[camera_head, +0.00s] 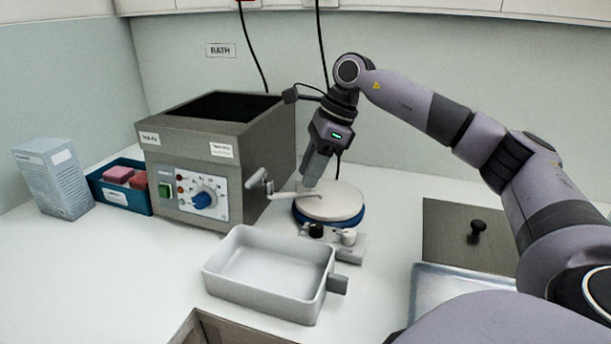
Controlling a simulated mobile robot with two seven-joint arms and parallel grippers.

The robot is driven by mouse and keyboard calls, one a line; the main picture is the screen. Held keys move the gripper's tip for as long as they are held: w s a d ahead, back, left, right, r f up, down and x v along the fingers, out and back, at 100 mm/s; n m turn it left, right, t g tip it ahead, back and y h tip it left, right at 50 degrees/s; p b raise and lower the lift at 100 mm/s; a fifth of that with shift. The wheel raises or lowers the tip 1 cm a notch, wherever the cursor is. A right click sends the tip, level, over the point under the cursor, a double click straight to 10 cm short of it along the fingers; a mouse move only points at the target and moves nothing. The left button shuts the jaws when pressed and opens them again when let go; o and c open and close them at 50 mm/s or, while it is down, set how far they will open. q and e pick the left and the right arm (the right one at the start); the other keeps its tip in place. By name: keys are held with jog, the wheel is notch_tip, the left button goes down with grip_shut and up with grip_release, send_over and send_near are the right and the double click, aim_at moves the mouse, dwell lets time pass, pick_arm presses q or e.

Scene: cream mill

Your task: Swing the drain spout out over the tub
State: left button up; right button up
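The drain spout (289,194) is a thin pale arm at the lower right side of the grey bath (255,146). It points to the right, with its outer end over the round white plate, not over the tub. A pale lever-like fitting (256,180) stands where it meets the bath. The empty pale grey tub (222,277) sits on the counter in front of the bath, below and left of the spout. My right gripper (312,184) points down at the spout's outer part. Its fingertips overlap the spout in view; contact and finger gap are unclear. My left gripper is out of view.
The round white-topped device (338,204) with a blue rim stands right of the bath. A blue bin (119,192) with pink and red blocks and a box (54,178) stand left. A dark lid with a knob (451,232) and a metal tray (425,292) lie right.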

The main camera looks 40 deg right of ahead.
aim_at(299, 188)
jog(key=shift+x, duration=1.05)
grip_shut()
jog(key=shift+a, duration=0.1)
